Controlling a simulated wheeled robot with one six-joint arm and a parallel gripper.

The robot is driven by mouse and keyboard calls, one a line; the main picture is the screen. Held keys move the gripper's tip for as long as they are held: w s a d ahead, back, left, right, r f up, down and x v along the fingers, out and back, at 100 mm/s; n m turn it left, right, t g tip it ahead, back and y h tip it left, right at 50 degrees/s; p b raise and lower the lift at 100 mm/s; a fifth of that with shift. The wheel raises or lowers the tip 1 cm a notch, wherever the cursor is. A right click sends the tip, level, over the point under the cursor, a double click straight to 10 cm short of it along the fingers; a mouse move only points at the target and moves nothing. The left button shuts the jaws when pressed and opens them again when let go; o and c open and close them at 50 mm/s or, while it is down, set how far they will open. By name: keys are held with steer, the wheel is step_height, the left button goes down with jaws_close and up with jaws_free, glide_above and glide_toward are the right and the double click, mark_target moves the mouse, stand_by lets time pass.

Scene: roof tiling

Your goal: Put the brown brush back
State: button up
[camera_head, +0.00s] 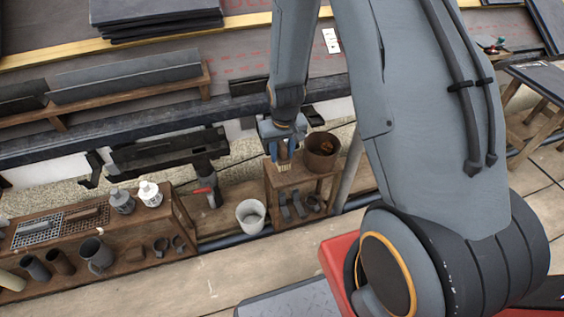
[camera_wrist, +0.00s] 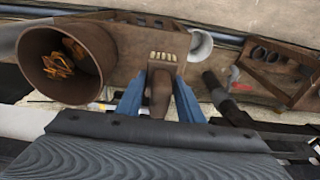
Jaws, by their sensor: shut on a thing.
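My gripper (camera_head: 284,143) is above the left part of a small wooden stand (camera_head: 292,178), just left of a brown pot (camera_head: 322,152). In the wrist view its blue fingers (camera_wrist: 160,98) are shut on the brown brush (camera_wrist: 160,86), one finger on each side of the handle. The brush's pale bristles (camera_wrist: 163,57) point away from the gripper, toward the stand top. In the head view the bristles (camera_head: 284,166) show just below the fingers. I cannot tell whether they touch the wood. The pot (camera_wrist: 64,66) holds orange-brown pieces.
A white bucket (camera_head: 251,216) stands on the floor left of the stand. Dark tools lie on the stand's lower shelf. A long wooden bench (camera_head: 130,235) at left carries two bottles (camera_head: 136,196), a wire rack (camera_head: 38,230) and several cups below. The roof edge (camera_head: 180,130) runs behind.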

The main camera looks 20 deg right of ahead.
mark_target(282, 161)
steer(key=shift+f+b, duration=0.45)
steer(key=shift+f, duration=1.3)
steer(key=shift+f, duration=0.2)
steer(key=o, duration=1.1)
steer(key=shift+r, duration=0.1)
